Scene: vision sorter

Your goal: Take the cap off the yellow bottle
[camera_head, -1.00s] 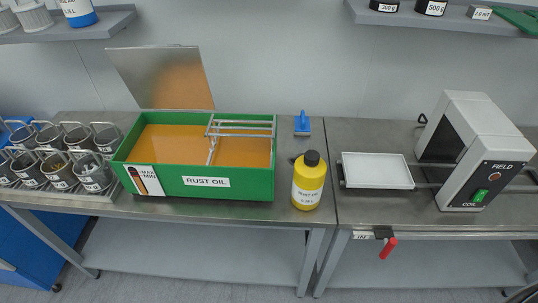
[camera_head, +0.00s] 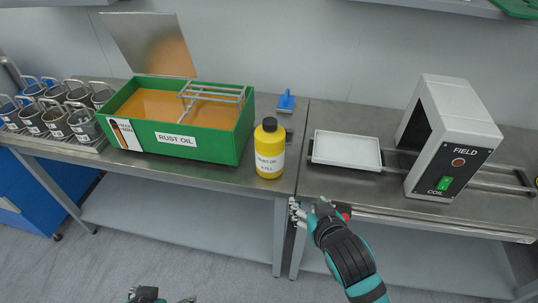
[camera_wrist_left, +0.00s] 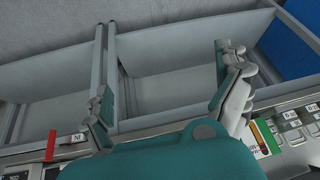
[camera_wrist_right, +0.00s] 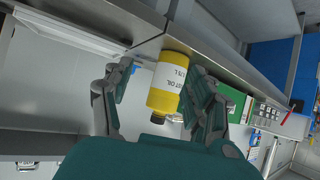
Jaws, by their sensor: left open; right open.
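The yellow bottle (camera_head: 269,160) stands upright near the front edge of the table, right of the green rust oil tank. Its black cap (camera_head: 269,124) is on top. My right gripper (camera_head: 303,213) is open and empty, in front of the table edge, below and right of the bottle and apart from it. In the right wrist view the yellow bottle (camera_wrist_right: 167,85) shows beyond and between the open fingers, its cap (camera_wrist_right: 158,117) towards the bottom. My left gripper (camera_head: 160,297) is at the bottom edge of the head view, mostly cut off; the left wrist view shows its fingers (camera_wrist_left: 160,74) apart and empty.
The green tank (camera_head: 190,150) with an open lid stands left of the bottle. A blue-handled tool (camera_head: 286,102) lies behind it. A white tray (camera_head: 346,149) and the field coil machine (camera_head: 445,150) are to the right. Several metal baskets (camera_head: 55,118) stand far left.

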